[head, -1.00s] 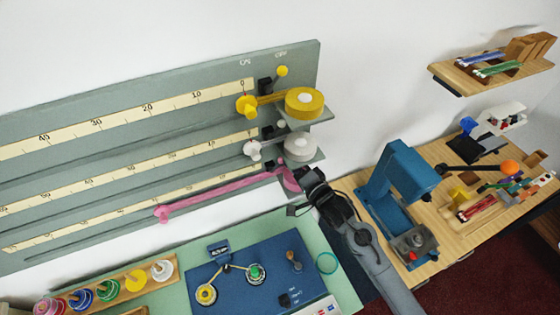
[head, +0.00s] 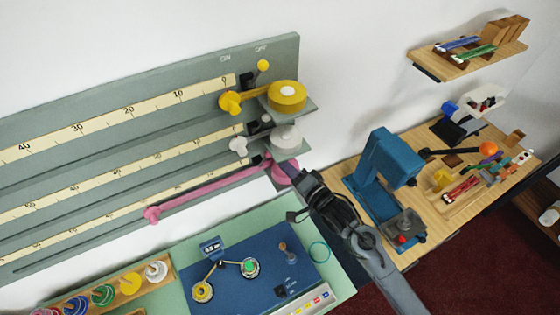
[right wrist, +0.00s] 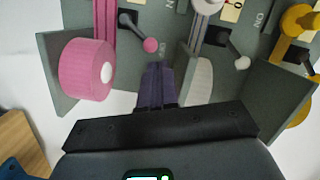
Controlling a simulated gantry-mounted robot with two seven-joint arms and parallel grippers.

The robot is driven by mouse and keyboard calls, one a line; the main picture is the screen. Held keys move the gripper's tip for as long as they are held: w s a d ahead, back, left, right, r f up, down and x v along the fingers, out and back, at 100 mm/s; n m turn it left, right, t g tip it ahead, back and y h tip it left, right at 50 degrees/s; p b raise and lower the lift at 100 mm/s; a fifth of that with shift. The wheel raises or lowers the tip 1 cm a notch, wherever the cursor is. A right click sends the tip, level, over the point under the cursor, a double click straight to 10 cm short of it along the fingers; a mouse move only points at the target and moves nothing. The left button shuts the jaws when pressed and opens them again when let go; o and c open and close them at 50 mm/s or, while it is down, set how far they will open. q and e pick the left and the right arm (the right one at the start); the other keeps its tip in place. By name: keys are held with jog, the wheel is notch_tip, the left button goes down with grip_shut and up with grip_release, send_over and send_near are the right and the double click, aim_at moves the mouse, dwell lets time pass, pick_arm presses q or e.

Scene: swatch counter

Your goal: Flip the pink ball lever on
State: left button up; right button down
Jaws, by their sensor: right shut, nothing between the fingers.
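The pink ball lever shows in the right wrist view as a small pink ball (right wrist: 150,45) on a short dark arm, beside the pink spool (right wrist: 88,68). Its ball points down and right from its pivot, toward my fingers. My right gripper (right wrist: 157,68) is shut and empty, its dark fingertips just below the ball; I cannot tell whether they touch it. In the head view the right gripper (head: 301,178) is beside the pink spool (head: 284,172) at the panel's lower right, and the pink ball is not clearly visible. My left gripper is not in view.
A white spool (head: 285,138) and a yellow spool (head: 287,95) sit above on panel shelves (head: 304,106). A white ball lever (right wrist: 242,62) is right of my fingers. A blue device (head: 390,160) stands on the wooden table (head: 345,170). A blue console (head: 240,285) lies below.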

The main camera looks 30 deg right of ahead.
jog(key=v, duration=0.5)
jog(key=shift+s+d+b, duration=0.1)
jog(key=shift+s+b, duration=0.25)
jog(key=shift+s, duration=0.05)
jog(key=shift+m, duration=0.7)
jog(key=d, duration=0.1)
jog(key=s+d+b, duration=0.1)
jog(key=d, duration=0.1)
jog(key=d+b, duration=0.1)
jog(key=shift+s+d+f, duration=0.15)
jog(key=shift+d+f, duration=0.15)
jog(key=shift+f, duration=0.1)
